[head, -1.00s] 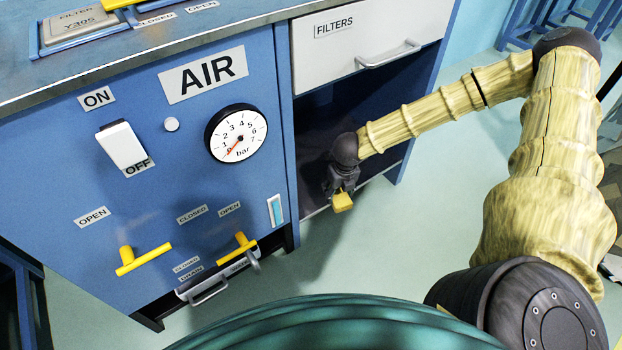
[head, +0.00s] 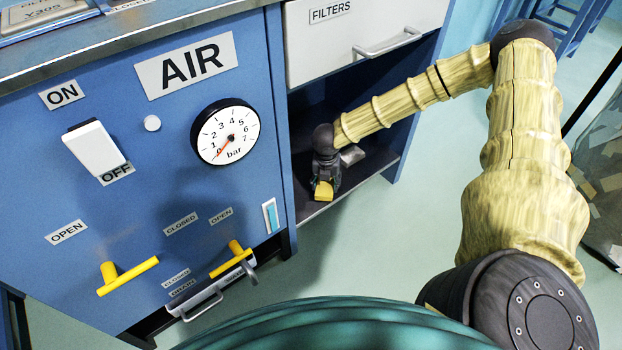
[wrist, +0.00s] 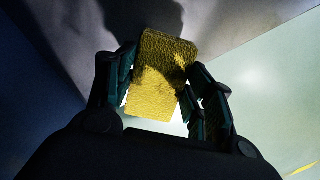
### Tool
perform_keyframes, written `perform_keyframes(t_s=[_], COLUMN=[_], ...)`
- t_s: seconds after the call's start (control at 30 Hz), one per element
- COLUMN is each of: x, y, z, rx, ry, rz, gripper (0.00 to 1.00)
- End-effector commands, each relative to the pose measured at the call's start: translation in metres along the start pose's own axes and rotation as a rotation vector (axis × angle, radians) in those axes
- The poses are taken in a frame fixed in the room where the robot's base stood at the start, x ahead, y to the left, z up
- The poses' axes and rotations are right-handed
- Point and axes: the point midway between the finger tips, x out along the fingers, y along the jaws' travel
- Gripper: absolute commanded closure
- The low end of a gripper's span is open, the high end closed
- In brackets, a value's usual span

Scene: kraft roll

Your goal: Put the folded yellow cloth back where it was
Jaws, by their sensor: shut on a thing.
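The folded yellow cloth (head: 323,191) is a small block at the end of my gripper (head: 324,179). My gripper is shut on it, at the open lower bay (head: 378,170) of the blue bench, under the FILTERS drawer. In the wrist view the cloth (wrist: 160,62) stands between the dark fingers (wrist: 160,80), with its rough yellow face to the camera and a shadow across it. The cloth is just above the bay's floor near the front edge. I cannot tell whether it touches that floor.
A small grey object (head: 352,155) lies on the bay floor beside my gripper. The FILTERS drawer (head: 365,35) is shut above. The blue AIR panel (head: 130,205), with a gauge (head: 226,133) and yellow handles, stands to the left. The bay floor to the right looks clear.

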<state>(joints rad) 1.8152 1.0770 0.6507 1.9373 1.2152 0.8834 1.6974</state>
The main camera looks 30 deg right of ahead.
Motion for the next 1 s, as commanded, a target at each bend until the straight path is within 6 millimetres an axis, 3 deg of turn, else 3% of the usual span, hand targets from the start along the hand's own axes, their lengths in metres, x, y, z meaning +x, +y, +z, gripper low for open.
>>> perform_keyframes(t_s=[0.2,0.4,0.63,0.83,1.0], x=[0.012,0.015,0.017,0.043,0.051], y=[0.031,0.047,0.056,0.055,0.056], z=[0.030,0.045,0.054,0.050,0.049], rx=[-0.001,-0.002,-0.002,-0.002,-0.002], ry=[-0.003,-0.001,-0.001,0.000,-0.001], rz=[0.000,0.001,0.001,0.000,0.001], gripper=[0.69,0.69,0.69,0.69,0.69])
